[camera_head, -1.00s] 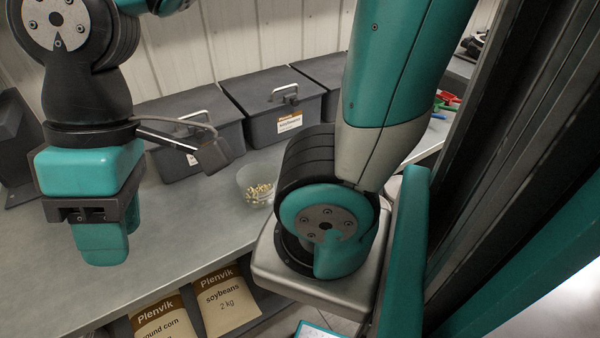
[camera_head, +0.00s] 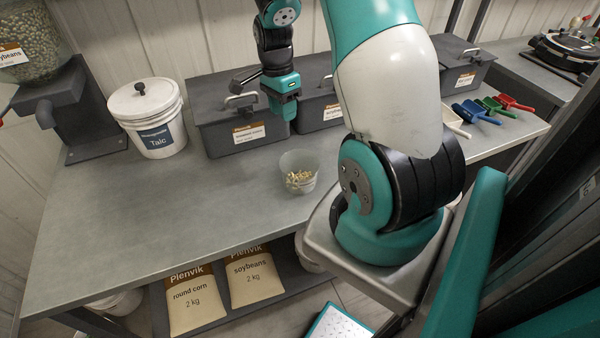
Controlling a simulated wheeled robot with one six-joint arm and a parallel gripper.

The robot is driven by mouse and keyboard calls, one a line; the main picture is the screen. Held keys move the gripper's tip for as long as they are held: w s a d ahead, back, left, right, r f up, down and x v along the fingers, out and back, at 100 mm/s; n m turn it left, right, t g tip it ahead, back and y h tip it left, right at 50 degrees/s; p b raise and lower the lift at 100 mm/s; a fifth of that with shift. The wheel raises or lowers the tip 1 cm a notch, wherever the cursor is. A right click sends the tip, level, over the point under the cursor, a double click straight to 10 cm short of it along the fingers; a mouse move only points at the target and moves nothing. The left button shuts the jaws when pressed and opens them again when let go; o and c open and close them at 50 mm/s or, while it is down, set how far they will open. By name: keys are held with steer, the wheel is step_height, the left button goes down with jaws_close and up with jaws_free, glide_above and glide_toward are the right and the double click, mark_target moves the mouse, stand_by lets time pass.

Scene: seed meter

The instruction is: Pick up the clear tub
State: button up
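The clear tub (camera_head: 298,172) is a small see-through cup with pale seeds in its bottom. It stands upright on the grey bench near its front edge, left of my arm's base. My gripper (camera_head: 284,106) is above and behind the tub in the picture, in front of the dark bins, pointing down. It is apart from the tub. The fingers are small and dark against the bins, so I cannot see whether there is a gap between them.
Dark lidded bins (camera_head: 237,130) line the wall. A white talc bucket (camera_head: 150,118) and a soybean hopper (camera_head: 38,50) stand left. Coloured scoops (camera_head: 476,112) lie right. Seed bags (camera_head: 254,279) sit on the shelf below. The bench's left middle (camera_head: 170,205) is clear.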

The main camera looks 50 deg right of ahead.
steer(key=p, duration=0.3)
glide_toward(291, 174)
steer(key=shift+d+f, duration=0.15)
steer(key=shift+f, duration=0.15)
steer(key=shift+s+a+f+p, duration=0.15)
steer(key=shift+f+p, duration=0.45)
steer(key=shift+f, duration=0.5)
steer(key=shift+s+a+f+p, duration=0.1)
steer(key=shift+f+p, duration=0.5)
steer(key=shift+f, duration=0.45)
jaws_close()
